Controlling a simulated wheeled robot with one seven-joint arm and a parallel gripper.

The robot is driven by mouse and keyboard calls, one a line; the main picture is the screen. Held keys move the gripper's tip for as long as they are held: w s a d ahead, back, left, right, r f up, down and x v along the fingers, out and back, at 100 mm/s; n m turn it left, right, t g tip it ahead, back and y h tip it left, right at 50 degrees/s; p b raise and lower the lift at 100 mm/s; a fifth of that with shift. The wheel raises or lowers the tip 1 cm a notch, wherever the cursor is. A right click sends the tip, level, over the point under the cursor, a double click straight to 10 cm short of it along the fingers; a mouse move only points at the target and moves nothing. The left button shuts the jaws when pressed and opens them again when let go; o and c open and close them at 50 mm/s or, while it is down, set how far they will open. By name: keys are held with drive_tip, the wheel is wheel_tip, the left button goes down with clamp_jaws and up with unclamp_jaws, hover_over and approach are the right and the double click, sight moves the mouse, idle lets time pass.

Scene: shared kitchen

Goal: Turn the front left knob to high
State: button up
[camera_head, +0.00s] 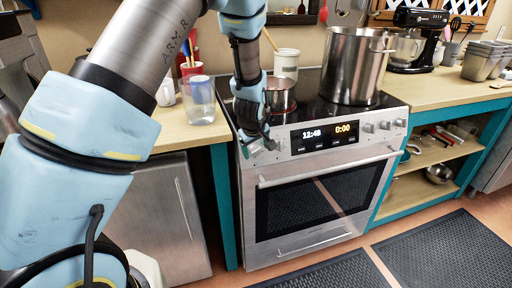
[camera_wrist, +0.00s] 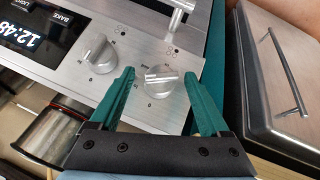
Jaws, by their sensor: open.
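The stove (camera_head: 318,205) has a steel front panel with a clock display (camera_head: 325,136) and knobs on both sides of it. In the wrist view, the outermost knob (camera_wrist: 160,82) on the panel's left end sits between the two green fingers of my gripper (camera_wrist: 159,66). The fingers are open, one on each side of the knob, with small gaps showing. The knob's grip bar lies nearly level in this view. The inner left knob (camera_wrist: 97,54) stands outside the fingers. In the head view, my gripper (camera_head: 257,140) is at the panel's left end and partly hides the left knobs.
A small pot (camera_head: 280,98) stands on the cooktop just behind my gripper. A large steel pot (camera_head: 352,66) stands to its right. A clear cup (camera_head: 200,100) is on the left counter. The oven handle (camera_head: 330,167) juts out below the panel.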

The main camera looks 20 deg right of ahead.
clamp_jaws()
idle(0.7)
